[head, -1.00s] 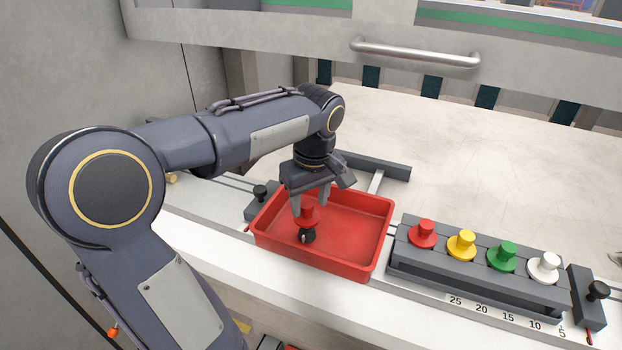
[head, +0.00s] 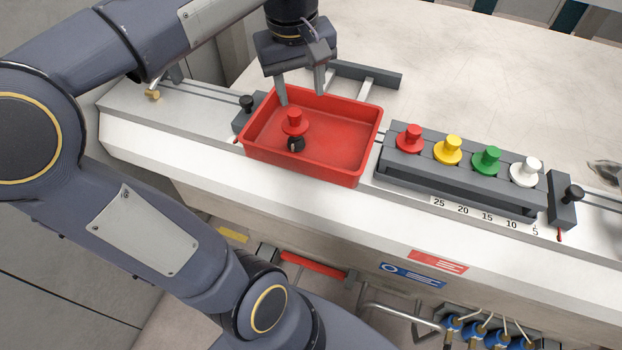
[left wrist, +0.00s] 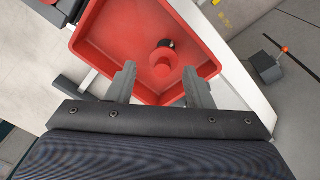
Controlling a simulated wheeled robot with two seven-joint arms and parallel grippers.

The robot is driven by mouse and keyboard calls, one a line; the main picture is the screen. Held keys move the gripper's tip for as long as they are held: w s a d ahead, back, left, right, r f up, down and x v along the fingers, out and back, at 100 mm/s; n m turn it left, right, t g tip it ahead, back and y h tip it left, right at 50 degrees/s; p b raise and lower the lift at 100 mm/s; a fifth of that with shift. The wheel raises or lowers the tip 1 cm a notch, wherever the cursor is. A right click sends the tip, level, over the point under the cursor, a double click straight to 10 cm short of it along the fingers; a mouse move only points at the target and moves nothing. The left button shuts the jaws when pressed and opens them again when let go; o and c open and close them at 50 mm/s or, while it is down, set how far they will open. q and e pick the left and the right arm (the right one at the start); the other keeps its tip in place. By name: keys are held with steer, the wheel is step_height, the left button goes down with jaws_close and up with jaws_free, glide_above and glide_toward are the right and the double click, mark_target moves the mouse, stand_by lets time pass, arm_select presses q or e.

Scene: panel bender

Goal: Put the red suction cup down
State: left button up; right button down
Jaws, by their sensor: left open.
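The red suction cup (head: 295,122) lies in the left part of the red tray (head: 340,168), with a black round part (head: 296,143) at its front. It also shows in the left wrist view (left wrist: 165,62), inside the tray just beyond the fingertips. My left gripper (head: 304,97) is open and empty above the back edge of the tray, apart from the cup. Its two fingers also show in the left wrist view (left wrist: 160,84), spread wide. My right gripper is not in view.
A dark rack (head: 455,188) with a red, a yellow, a green and a white cup (head: 526,171) stands right of the tray. A dark bracket (head: 365,76) lies behind the tray. Black-knobbed clamps (head: 563,200) sit on the rail. The pale table top behind is clear.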

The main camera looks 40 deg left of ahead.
arm_select(q)
steer(key=s+d+f+m+t+h, duration=0.4)
steer(key=s+d+f+m, duration=0.5)
steer(key=s+d+f, duration=0.1)
step_height(320, 180, down, 3)
steer(key=shift+s+d+r+m, duration=0.1)
steer(key=shift+s+d+m, duration=0.2)
steer(key=shift+s+d, duration=0.15)
